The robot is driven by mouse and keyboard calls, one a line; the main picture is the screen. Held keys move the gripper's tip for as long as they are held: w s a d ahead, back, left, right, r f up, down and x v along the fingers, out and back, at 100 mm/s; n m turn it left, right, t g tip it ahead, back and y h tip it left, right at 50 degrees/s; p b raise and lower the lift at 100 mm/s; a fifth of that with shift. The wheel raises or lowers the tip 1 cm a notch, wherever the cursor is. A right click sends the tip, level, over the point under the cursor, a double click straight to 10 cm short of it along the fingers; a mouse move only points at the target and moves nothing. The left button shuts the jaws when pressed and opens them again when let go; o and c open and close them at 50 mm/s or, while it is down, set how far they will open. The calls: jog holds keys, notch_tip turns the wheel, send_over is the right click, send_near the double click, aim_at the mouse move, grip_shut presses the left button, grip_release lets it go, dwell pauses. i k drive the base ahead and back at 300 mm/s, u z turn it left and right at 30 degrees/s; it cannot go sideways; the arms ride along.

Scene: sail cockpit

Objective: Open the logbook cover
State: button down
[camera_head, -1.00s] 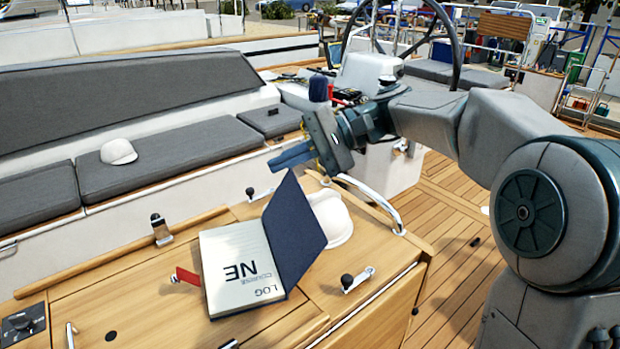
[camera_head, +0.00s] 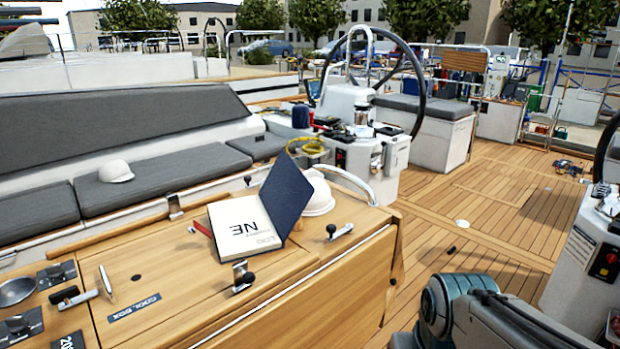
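The logbook (camera_head: 243,228) lies on the wooden cockpit table. Its dark blue cover (camera_head: 286,193) stands raised on the right side, tilted up and leaning a little outward. The white page shows printed text with "LOG" and "NE". The cover rests close to or against a white cap-like object behind it; I cannot tell whether they touch. My gripper is out of view. Only part of my arm shows at the bottom right, apart from the book.
A white cap (camera_head: 319,197) sits behind the cover, and a red item (camera_head: 201,229) lies at the book's left edge. Metal latches with black knobs (camera_head: 332,230) stand on the table (camera_head: 180,275). Open teak deck (camera_head: 470,220) lies to the right.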

aim_at(285, 192)
jog(key=z, duration=0.25)
jog(key=i, duration=0.95)
jog(key=u, duration=0.1)
